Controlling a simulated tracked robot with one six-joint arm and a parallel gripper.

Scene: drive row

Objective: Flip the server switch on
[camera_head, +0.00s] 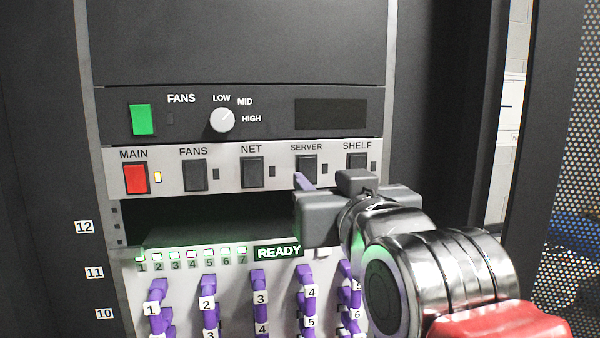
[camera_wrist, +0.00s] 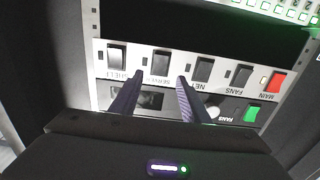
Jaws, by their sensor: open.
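The dark SERVER rocker switch (camera_head: 306,164) sits on the light grey switch strip, between NET and SHELF. The small lamp (camera_head: 326,168) to its right is dark. My gripper (camera_head: 304,182) is just in front of and below the SERVER switch in the head view; its body hides part of the strip's lower edge. In the wrist view, which shows the panel upside down, my gripper (camera_wrist: 160,80) is open and empty, with its two fingers either side of the SERVER switch (camera_wrist: 160,62). I cannot tell whether a finger touches the panel.
The red MAIN switch (camera_head: 135,179) has a lit yellow lamp. FANS (camera_head: 194,175), NET (camera_head: 252,172) and SHELF (camera_head: 356,161) switches are dark, with dark lamps. A fan panel with a green switch (camera_head: 143,119) and a knob (camera_head: 222,120) is above. Purple cables (camera_head: 260,280) hang below.

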